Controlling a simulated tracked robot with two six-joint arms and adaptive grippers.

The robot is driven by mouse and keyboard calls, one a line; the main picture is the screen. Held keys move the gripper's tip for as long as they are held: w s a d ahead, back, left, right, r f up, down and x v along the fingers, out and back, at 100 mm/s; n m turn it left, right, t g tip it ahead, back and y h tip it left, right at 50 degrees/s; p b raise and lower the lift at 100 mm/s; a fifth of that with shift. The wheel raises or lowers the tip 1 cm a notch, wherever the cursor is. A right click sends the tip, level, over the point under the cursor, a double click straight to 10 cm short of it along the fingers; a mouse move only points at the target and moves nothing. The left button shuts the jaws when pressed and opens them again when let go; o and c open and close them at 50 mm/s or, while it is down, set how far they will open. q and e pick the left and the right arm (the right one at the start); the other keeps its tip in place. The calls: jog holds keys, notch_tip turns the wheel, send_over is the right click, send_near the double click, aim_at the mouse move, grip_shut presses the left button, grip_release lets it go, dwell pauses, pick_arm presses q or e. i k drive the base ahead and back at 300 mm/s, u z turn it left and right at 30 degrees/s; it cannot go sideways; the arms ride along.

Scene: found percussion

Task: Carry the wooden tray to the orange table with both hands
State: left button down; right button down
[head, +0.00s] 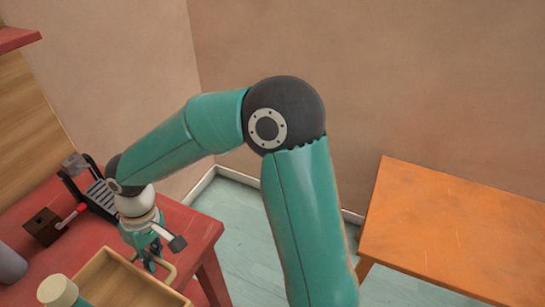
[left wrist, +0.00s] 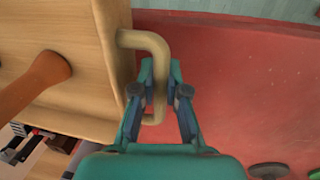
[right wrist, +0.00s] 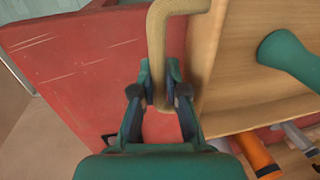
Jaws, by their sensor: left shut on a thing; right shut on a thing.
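The light wooden tray (head: 120,281) is at the lower left of the head view, at the red table; I cannot tell whether it touches the tabletop. My right gripper (head: 152,262) is shut on its bent side handle (head: 170,271). The right wrist view shows this gripper (right wrist: 158,82) closed around the handle (right wrist: 162,35), beside the tray wall (right wrist: 205,50). The left wrist view shows my left gripper (left wrist: 161,82) shut on the other handle (left wrist: 150,42), beside the tray (left wrist: 112,45). My left gripper is outside the head view. The orange table (head: 450,235) stands at the right, its visible top bare.
The red table (head: 195,238) holds a dark box (head: 42,226), a black rack with grey bars (head: 98,192) and a grey cylinder (head: 10,263). A teal object (right wrist: 285,55) shows over the tray. An orange cylinder (right wrist: 256,153) lies beyond it. Open floor (head: 245,235) separates the tables.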

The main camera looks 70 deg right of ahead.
aim_at(462, 244)
jog(key=k, duration=1.15)
jog(key=z, duration=0.25)
jog(key=i, duration=0.2)
jog(key=z, duration=2.55)
jog(key=k, duration=0.2)
jog(key=z, duration=0.15)
